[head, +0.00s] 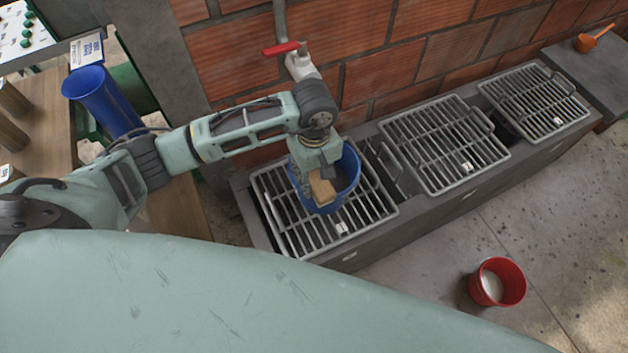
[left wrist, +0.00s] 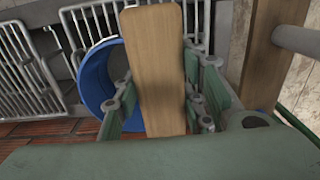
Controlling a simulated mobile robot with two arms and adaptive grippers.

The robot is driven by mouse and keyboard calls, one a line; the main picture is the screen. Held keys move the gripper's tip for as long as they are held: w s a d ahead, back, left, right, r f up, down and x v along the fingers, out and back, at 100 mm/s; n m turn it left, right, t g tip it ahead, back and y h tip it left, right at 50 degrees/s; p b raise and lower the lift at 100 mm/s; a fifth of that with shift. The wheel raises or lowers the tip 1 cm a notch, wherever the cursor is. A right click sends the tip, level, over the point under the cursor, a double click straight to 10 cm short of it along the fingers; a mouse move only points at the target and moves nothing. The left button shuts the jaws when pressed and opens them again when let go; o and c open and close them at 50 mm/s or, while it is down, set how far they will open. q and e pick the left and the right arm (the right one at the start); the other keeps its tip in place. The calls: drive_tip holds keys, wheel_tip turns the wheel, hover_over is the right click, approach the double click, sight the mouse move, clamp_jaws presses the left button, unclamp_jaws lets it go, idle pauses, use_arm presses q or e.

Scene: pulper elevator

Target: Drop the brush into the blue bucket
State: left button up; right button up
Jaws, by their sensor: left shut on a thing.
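The brush shows as a tan wooden block (head: 322,189) under my left gripper (head: 318,172) in the head view. In the left wrist view its wooden body (left wrist: 155,70) stands between the green fingers of my left gripper (left wrist: 160,100), which is shut on it. Its bristles are not visible. The blue bucket (head: 347,185) stands on the left metal grate, below a tap. In the head view the brush overlaps the bucket's opening; its exact height over the rim is hard to tell. The bucket's blue rim (left wrist: 97,80) shows left of the brush in the left wrist view. My right gripper is not in view.
Metal grates (head: 445,145) run along a concrete trough by the brick wall. A tap with a red handle (head: 281,49) is above the bucket. A red bucket (head: 497,282) stands on the floor at right. A blue cylinder (head: 98,100) stands at left.

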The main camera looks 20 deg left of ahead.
sight(314, 185)
use_arm(q)
drive_tip(key=shift+f, duration=0.65)
wheel_tip(314, 185, down, 3)
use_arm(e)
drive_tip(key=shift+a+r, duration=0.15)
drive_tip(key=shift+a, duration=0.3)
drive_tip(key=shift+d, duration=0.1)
use_arm(q)
drive_tip(key=shift+f+b, duration=0.35)
drive_tip(key=shift+f, duration=0.1)
drive_tip(key=o, duration=1.1)
drive_tip(key=shift+r, duration=0.1)
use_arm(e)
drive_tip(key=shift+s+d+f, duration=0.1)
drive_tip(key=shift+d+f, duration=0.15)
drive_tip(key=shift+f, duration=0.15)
